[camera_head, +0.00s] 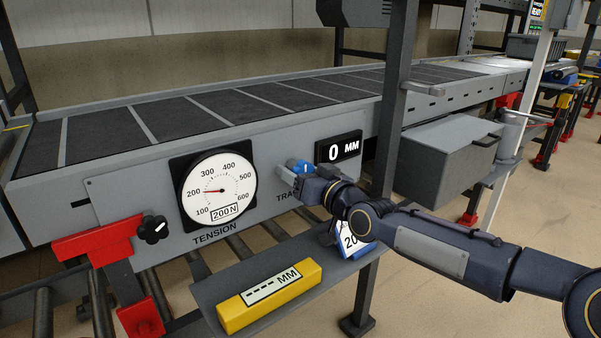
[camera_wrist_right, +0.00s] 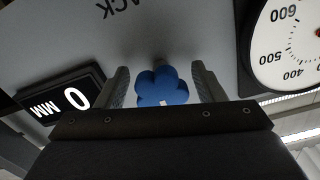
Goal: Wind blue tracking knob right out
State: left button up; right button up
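The blue tracking knob (camera_head: 294,163) is on the grey front panel of the conveyor, below and left of a black display (camera_head: 338,150) reading 0 MM. In the right wrist view the knob (camera_wrist_right: 162,88) is lobed, with a small white mark. My right gripper (camera_head: 292,175) is at the knob. In the wrist view its two fingers (camera_wrist_right: 160,88) stand on either side of the knob, with a visible gap on both sides, so it is open. The display (camera_wrist_right: 70,98) also shows there, upside down. My left gripper is not in view.
A round tension dial (camera_head: 217,188) with a black knob (camera_head: 153,229) is left on the panel. A yellow gauge block (camera_head: 268,297) lies on a shelf (camera_head: 215,286) below. A dark upright post (camera_head: 393,100) stands close right of the display. A grey box (camera_head: 447,160) is beyond it.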

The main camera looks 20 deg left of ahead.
jog(key=p+v, duration=0.1)
jog(key=v, duration=0.6)
jog(key=shift+s+d, duration=0.25)
jog(key=shift+d, duration=0.1)
